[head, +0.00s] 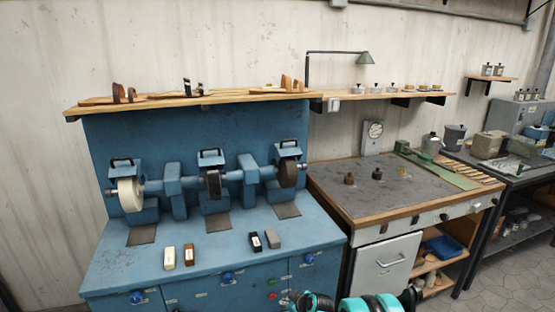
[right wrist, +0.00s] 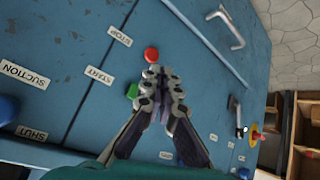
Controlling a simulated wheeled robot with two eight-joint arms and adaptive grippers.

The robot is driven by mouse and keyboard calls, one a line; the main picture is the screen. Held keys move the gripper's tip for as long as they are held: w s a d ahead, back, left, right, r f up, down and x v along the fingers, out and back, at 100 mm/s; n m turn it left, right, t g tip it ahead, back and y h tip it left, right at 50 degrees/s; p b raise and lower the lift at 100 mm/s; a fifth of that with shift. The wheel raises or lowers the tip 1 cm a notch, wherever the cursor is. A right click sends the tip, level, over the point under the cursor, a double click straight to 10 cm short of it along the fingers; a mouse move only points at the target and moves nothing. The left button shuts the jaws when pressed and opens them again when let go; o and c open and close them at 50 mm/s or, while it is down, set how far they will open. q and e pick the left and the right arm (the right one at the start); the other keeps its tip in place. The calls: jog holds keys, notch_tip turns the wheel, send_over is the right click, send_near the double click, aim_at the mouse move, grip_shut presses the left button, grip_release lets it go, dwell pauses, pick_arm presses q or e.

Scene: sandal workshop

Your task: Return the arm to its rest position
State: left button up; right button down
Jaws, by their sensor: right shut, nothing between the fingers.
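My right gripper (right wrist: 158,72) is shut and empty in the right wrist view, its fingertips together in front of the blue cabinet panel (right wrist: 70,50). A red button (right wrist: 151,54) shows just beyond the fingertips, and a green button (right wrist: 132,90) sits beside the fingers on the left. Whether the fingers touch the panel I cannot tell. In the head view the right gripper (head: 306,300) is at the bottom edge, partly cut off, in front of the blue machine's lower right. My teal and black right arm shows beside it. My left gripper is not in view.
The blue grinding bench (head: 215,235) carries several wheels, with small blocks (head: 188,254) on its top. To the right stands a wood-edged worktable (head: 400,190) with a handled white door (head: 385,262) below. A wooden shelf (head: 230,97) runs above. Open floor (head: 500,290) lies at far right.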

jog(key=s+d+r+m+h, duration=0.1)
jog(key=s+d+r+m, duration=0.25)
jog(key=s+r, duration=0.6)
jog(key=s+d+r+m+h, duration=0.2)
jog(key=s+d+r, duration=0.35)
jog(key=r, duration=0.75)
jog(key=s+d+m+h, duration=0.1)
jog(key=s+d+m, duration=0.1)
jog(key=s, duration=0.9)
jog(key=s+d+r+m+h, duration=0.1)
jog(key=s+d, duration=0.3)
jog(key=s, duration=0.7)
jog(key=shift+s+m, duration=0.25)
jog(key=shift+m, duration=0.5)
jog(key=shift+r+g, duration=0.1)
jog(key=shift+g, duration=0.2)
